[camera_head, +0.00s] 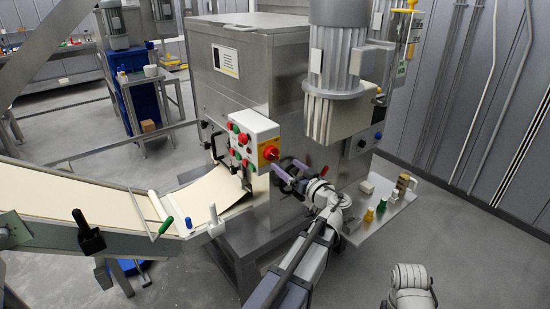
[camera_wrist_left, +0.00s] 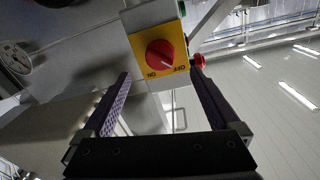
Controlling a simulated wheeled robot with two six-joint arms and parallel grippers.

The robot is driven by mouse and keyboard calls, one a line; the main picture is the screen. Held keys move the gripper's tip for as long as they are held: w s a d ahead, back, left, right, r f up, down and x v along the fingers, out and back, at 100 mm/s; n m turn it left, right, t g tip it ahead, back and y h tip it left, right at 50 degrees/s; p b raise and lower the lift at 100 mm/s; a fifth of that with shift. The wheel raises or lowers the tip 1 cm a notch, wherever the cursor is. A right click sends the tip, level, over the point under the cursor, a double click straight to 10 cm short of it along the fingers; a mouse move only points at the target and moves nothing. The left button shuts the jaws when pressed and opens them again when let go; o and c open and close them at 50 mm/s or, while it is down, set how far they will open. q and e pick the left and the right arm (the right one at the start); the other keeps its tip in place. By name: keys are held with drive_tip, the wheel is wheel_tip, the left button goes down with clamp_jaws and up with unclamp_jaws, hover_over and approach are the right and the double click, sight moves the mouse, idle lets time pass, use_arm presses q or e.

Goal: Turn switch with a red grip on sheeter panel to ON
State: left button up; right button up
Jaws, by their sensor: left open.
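The rotary switch with a red grip (camera_head: 270,153) sits on a yellow plate on the side of the sheeter's light control box (camera_head: 254,130). In the left wrist view the red grip (camera_wrist_left: 160,54) is centred on the yellow plate (camera_wrist_left: 145,42), beyond the fingertips. ON and OFF labels show upside down along its lower edge; a small mark on the grip appears to point toward OFF. My left gripper (camera_head: 285,170) is open and empty, just right of the switch and facing it. Its fingers (camera_wrist_left: 160,75) lie either side of the grip, apart from it. My right gripper is out of view.
Red and green buttons (camera_head: 238,140) cover the box's front face. A grey motor housing (camera_head: 336,70) hangs above right of my left gripper. A side shelf (camera_head: 375,215) holds several small items. The conveyor (camera_head: 90,190) runs at the left.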

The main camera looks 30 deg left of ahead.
sight(275, 156)
use_arm(q)
drive_tip(key=x, duration=0.7)
drive_tip(key=shift+w+a, duration=0.15)
drive_tip(key=shift+a, duration=0.2)
drive_tip(key=shift+c, duration=0.3)
drive_tip(key=c, duration=1.3)
